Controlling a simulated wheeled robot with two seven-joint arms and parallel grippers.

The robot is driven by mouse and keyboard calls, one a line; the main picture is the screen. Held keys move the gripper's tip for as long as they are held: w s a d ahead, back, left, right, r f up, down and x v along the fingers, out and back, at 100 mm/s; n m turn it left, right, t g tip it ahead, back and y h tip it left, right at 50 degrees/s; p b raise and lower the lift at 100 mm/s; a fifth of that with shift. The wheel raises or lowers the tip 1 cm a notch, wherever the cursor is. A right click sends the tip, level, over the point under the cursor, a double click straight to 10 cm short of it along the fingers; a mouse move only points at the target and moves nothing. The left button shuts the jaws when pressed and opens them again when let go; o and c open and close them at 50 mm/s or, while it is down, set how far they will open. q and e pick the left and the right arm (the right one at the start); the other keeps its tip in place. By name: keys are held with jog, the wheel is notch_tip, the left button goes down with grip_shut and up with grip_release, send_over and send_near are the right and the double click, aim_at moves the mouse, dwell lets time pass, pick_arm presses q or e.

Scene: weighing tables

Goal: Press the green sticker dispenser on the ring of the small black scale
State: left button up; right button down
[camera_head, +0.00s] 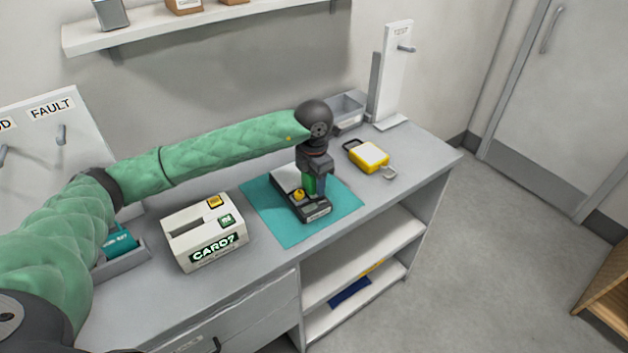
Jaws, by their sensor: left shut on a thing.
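The small black scale (315,213) sits on a teal mat (268,215) on the grey table. It has a light top plate, and a small yellow thing (298,195) shows on it. My left gripper (315,188) points down over the scale, shut on the green sticker dispenser (308,184). The dispenser is upright between the fingers and partly hidden by them. Its lower end is at or just above the scale; I cannot tell if they touch. The ring is not clearly visible. My right gripper is out of view.
A yellow padlock-like thing (368,156) lies to the right. A grey bin (347,108) and a white stand (395,70) are behind. A grey tray (125,256) with a teal thing is at left.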

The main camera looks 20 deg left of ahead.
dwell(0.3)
pick_arm(q)
jog(key=shift+r+p, duration=0.5)
jog(key=shift+r, duration=3)
